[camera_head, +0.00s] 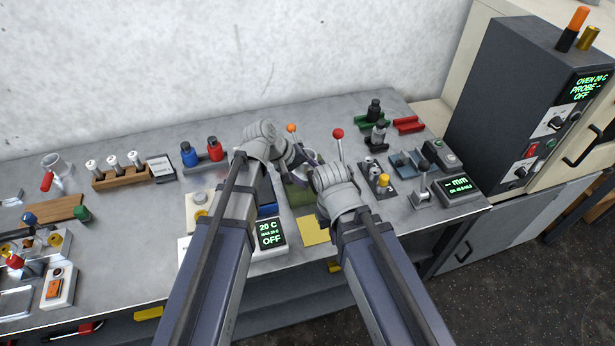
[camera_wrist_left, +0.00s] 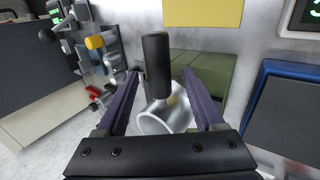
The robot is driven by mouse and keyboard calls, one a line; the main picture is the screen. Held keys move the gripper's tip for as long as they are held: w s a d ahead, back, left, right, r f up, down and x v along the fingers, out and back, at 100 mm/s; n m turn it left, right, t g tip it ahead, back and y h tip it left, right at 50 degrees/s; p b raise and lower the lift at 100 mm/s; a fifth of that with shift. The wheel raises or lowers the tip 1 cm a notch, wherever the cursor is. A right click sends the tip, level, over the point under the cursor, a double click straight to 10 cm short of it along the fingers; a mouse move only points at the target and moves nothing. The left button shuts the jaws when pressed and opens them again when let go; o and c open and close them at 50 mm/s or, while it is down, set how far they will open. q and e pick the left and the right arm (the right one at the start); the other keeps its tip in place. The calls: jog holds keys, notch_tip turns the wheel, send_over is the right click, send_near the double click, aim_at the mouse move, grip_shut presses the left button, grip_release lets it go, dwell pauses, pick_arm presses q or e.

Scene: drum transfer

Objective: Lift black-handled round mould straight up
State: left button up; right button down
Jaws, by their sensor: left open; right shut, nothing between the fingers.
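The black-handled round mould shows in the left wrist view as a silver ring-like body (camera_wrist_left: 160,117) with a black handle (camera_wrist_left: 156,62). My left gripper (camera_wrist_left: 162,98) is open, with one finger on each side of the mould. Gaps show between the fingers and the handle, and I cannot tell whether either finger touches the mould. In the head view my left arm reaches over the middle of the bench. My right gripper (camera_head: 317,170) is shut and empty beside it, its fingers largely hidden by my own wrist. My arms hide much of the mould there.
A green block (camera_wrist_left: 205,75) lies behind the mould in the left wrist view. A yellow plate (camera_head: 314,231) and a display reading 20 C (camera_head: 271,233) are near the bench's front. Red-knobbed (camera_head: 338,134) and orange-knobbed (camera_head: 291,128) levers stand close by. A dark oven (camera_head: 515,100) stands right.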

pick_arm(q)
jog(key=shift+w+d+f, duration=0.2)
jog(key=shift+d+f, duration=0.15)
jog(key=shift+f, duration=0.25)
jog(key=shift+r, duration=0.1)
grip_shut()
dwell(0.9)
